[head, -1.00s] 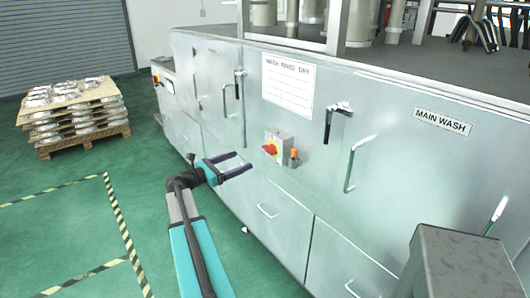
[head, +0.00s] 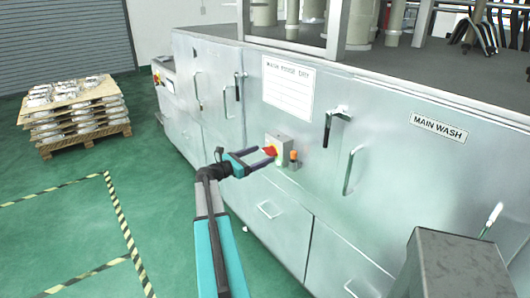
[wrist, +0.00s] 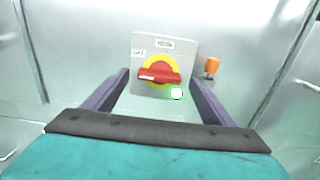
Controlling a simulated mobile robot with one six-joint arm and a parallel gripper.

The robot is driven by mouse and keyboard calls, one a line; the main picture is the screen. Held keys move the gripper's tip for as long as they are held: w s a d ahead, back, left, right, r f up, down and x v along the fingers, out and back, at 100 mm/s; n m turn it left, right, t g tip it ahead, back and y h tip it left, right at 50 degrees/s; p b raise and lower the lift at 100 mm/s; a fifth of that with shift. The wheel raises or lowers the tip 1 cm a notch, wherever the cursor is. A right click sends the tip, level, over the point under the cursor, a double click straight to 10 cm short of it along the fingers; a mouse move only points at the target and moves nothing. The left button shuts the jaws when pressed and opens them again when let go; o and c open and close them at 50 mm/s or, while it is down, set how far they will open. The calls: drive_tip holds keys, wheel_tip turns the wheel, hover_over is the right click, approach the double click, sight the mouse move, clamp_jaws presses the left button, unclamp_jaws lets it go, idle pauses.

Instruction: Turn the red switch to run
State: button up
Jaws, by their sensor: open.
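The red switch (wrist: 158,75) is a red rotary handle on a yellow round plate, on a grey box fixed to the machine's steel front. In the wrist view its handle lies nearly level, slightly tilted, with a pale mark at its left end. Small labels sit above and left of it, too small to read surely. In the head view the red switch (head: 269,151) shows right by my gripper (head: 268,157). My gripper is open and empty. In the wrist view its two fingers (wrist: 158,88) stand left and right of the switch; I cannot tell whether they reach around the handle.
An orange knob (wrist: 211,66) sits just right of the box. Door handles (head: 354,170) stick out of the machine front (head: 385,200). A pallet of castings (head: 78,130) stands far left. A grey post (head: 455,265) is at lower right.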

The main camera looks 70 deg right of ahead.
sight(273, 151)
drive_tip(key=shift+x, duration=1.45)
drive_tip(key=c, duration=1.1)
drive_tip(key=shift+o, duration=0.2)
